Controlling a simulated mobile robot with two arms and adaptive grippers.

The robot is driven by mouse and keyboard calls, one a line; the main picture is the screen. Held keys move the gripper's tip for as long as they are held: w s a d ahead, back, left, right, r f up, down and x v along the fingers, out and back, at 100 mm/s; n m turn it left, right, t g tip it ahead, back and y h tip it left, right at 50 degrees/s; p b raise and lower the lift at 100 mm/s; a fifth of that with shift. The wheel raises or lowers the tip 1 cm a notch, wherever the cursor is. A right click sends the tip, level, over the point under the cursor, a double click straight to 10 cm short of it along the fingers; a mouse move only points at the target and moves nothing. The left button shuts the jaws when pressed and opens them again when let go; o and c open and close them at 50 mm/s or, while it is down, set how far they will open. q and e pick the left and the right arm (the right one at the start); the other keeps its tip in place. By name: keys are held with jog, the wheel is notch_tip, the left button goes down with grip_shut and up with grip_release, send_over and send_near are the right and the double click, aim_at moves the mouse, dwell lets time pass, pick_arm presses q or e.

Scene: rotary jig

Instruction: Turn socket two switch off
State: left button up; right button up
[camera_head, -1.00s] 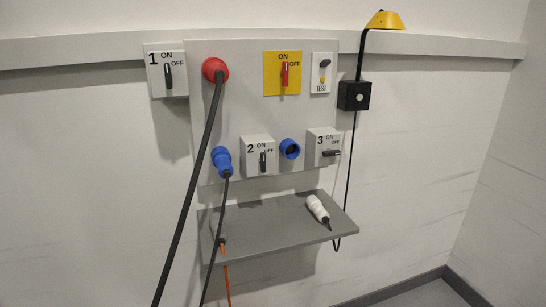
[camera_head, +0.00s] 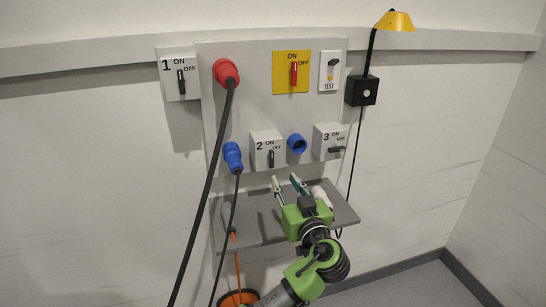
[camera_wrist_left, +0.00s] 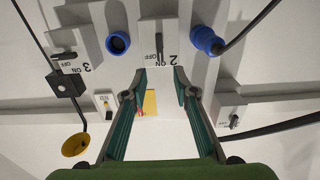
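The socket two switch box (camera_head: 260,142) is a white box on the lower panel, marked 2, ON and OFF. Its dark handle (camera_head: 271,158) stands upright, in line with ON rather than toward OFF. My left gripper (camera_head: 286,181) is green, open and empty, below the box and in front of the shelf, its fingers pointing up toward the panel. In the left wrist view, which is upside down, the handle (camera_wrist_left: 159,46) lies just beyond the open fingertips (camera_wrist_left: 160,74), apart from them. My right gripper is not in view.
A blue plug (camera_head: 233,157) with a black cable is left of the box; an empty blue socket (camera_head: 297,144) and switch three (camera_head: 328,142) are right. A grey shelf (camera_head: 255,220) juts out below. A thick black cable (camera_head: 205,190) hangs from the red plug (camera_head: 226,73).

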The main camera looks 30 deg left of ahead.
aim_at(272, 159)
pick_arm(q)
jog(key=p+x, duration=0.4)
jog(key=x, duration=0.7)
jog(key=shift+r, duration=0.1)
jog(key=shift+w+a+p, duration=0.45)
jog(key=shift+w+a, duration=0.05)
grip_shut()
